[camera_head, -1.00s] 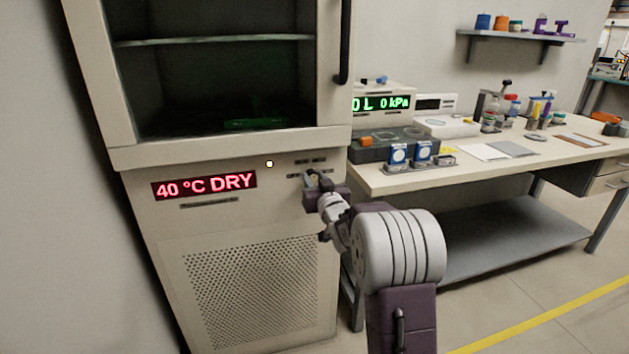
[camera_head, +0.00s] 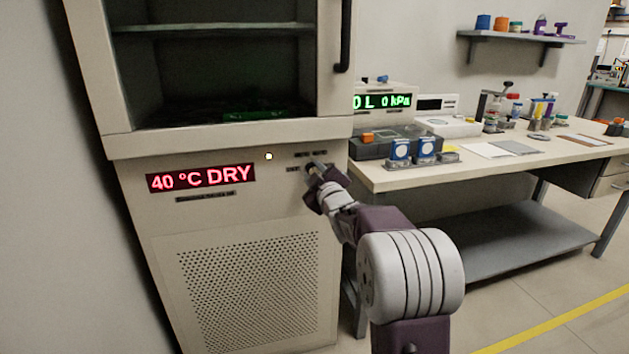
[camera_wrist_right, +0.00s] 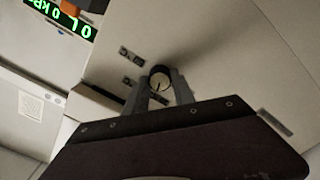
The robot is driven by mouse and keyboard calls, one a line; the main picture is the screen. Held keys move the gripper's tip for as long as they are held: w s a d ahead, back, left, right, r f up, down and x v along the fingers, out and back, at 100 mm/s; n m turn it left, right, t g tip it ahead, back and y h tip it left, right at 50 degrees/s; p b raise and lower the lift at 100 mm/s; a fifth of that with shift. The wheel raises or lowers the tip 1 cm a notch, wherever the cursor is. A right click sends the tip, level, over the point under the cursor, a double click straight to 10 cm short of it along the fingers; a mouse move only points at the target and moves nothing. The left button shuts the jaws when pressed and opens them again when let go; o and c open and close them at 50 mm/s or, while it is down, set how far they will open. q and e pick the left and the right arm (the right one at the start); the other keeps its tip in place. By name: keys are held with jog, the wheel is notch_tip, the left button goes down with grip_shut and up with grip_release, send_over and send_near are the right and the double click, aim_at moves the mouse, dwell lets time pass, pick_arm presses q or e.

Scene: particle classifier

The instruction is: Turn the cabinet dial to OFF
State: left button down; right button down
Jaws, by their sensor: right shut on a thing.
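The cabinet (camera_head: 130,225) stands at the left in the head view, with a red display (camera_head: 202,179) reading "40 °C DRY". The dial (camera_wrist_right: 160,76) is a round dark-rimmed knob with a pale face and a dark pointer line, seen in the right wrist view. My right gripper (camera_head: 314,168) is at the dial on the cabinet's front panel. In the right wrist view its two fingers (camera_wrist_right: 158,90) are shut on the dial, one on either side. Small dark labels (camera_wrist_right: 130,56) sit beside the dial, too small to read. My left gripper is not in view.
A small lit indicator (camera_head: 269,156) is left of the dial. The cabinet's dark handle (camera_head: 343,45) hangs above. A workbench (camera_head: 375,182) with instruments stands close to the right of my right arm. The floor (camera_head: 525,305) right of my arm is clear.

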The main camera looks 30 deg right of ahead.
jog(key=shift+f+n+b, duration=0.2)
jog(key=shift+n+b, duration=4.5)
jog(key=shift+n, duration=2.1)
jog(key=c, duration=1.1)
grip_release()
jog(key=shift+o, duration=0.2)
jog(key=shift+r, duration=0.1)
